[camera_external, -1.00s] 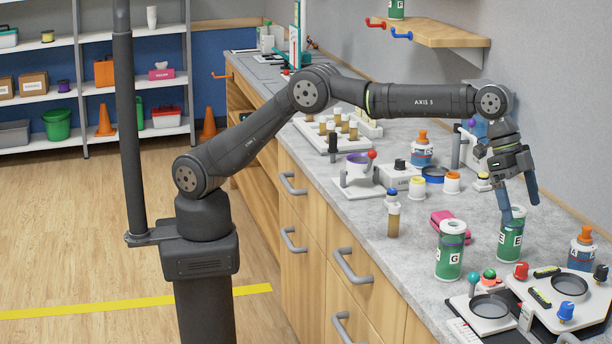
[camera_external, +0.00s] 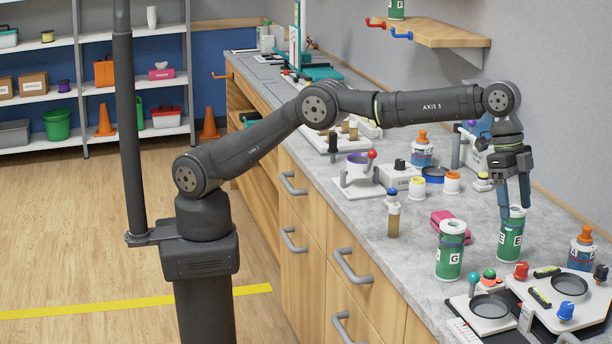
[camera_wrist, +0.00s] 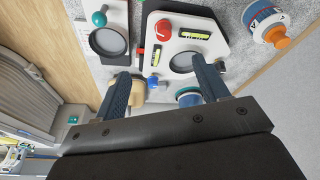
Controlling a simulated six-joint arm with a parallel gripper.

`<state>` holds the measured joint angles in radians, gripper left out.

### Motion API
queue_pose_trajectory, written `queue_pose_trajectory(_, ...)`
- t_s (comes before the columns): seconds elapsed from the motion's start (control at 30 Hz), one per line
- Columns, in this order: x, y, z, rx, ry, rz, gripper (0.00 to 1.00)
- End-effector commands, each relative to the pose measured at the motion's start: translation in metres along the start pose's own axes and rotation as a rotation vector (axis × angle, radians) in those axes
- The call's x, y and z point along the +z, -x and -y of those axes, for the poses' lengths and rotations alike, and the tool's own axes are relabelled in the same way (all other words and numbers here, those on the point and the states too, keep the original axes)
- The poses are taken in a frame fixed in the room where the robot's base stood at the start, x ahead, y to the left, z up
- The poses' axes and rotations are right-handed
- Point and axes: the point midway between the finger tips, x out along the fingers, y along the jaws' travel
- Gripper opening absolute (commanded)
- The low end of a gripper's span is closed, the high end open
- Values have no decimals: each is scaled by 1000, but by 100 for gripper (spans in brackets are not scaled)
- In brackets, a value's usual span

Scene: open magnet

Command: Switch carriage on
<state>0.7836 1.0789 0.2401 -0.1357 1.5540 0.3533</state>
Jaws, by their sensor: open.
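No part in view is labelled as the carriage, so I cannot tell which one it is. My gripper (camera_external: 514,200) points down over the right part of the bench, open and empty. In the outside view its fingertips overlap the top of the green jar marked E (camera_external: 511,243); I cannot tell whether they touch. To the right and nearer is a white panel (camera_external: 548,318) with a red knob (camera_external: 520,271), a blue knob (camera_external: 566,311) and a round dish. In the wrist view this panel (camera_wrist: 205,22) lies beyond the fingers, with the red knob (camera_wrist: 163,29) showing.
A smaller plate with a teal knob (camera_external: 474,280) stands beside the panel. A white base with a red-tipped lever (camera_external: 371,155) is farther back. A wooden shelf (camera_external: 440,33) overhangs the wall side.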

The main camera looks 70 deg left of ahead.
Motion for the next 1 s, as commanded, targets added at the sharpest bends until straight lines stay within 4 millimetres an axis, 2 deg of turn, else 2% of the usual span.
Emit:
queue_pose_trajectory(0.03, 0, 0, 0, 0, 0, 0, 57)
queue_pose_trajectory(0.2, -2, -2, -4, 1, 7, -7, 23)
queue_pose_trajectory(0.3, -8, -9, -18, 7, 36, -32, 4)
queue_pose_trajectory(0.33, -11, -12, -24, 11, 51, -44, 0)
queue_pose_trajectory(0.5, -30, -37, -77, 47, 182, -145, 0)
queue_pose_trajectory(0.7, -39, -66, -140, 117, 383, -275, 0)
queue_pose_trajectory(0.8, -39, -77, -164, 156, 487, -339, 0)
queue_pose_trajectory(1.0, -28, -96, -195, 233, 700, -463, 0)
